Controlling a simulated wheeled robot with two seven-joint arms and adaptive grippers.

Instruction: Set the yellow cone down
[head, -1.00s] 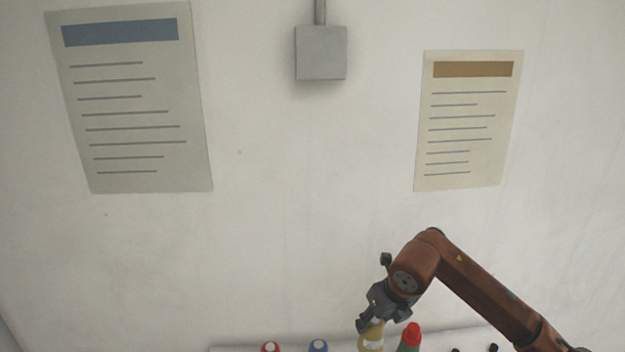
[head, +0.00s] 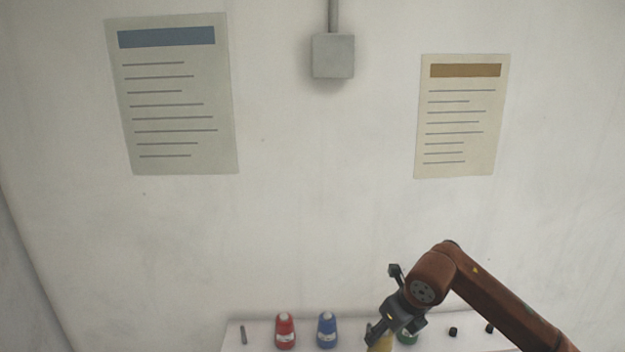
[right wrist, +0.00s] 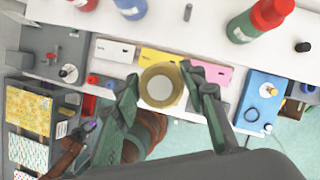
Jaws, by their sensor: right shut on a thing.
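The yellow cone (right wrist: 161,87) is between the two fingers of my right gripper (right wrist: 160,84), which is shut on it. The right wrist view looks along the cone at its round end, with a pale centre. In the head view, my right gripper (head: 376,333) points down at the bottom edge, and only part of the yellow cone (head: 384,343) shows below it. The cone's lower end is hidden there. What appears to be my left gripper (right wrist: 82,132) shows small at the lower left of the right wrist view; its jaws are too small to read.
White, yellow and pink cards lie nearer, beside a blue tray (right wrist: 258,88). A dark rack (right wrist: 58,92) stands at left.

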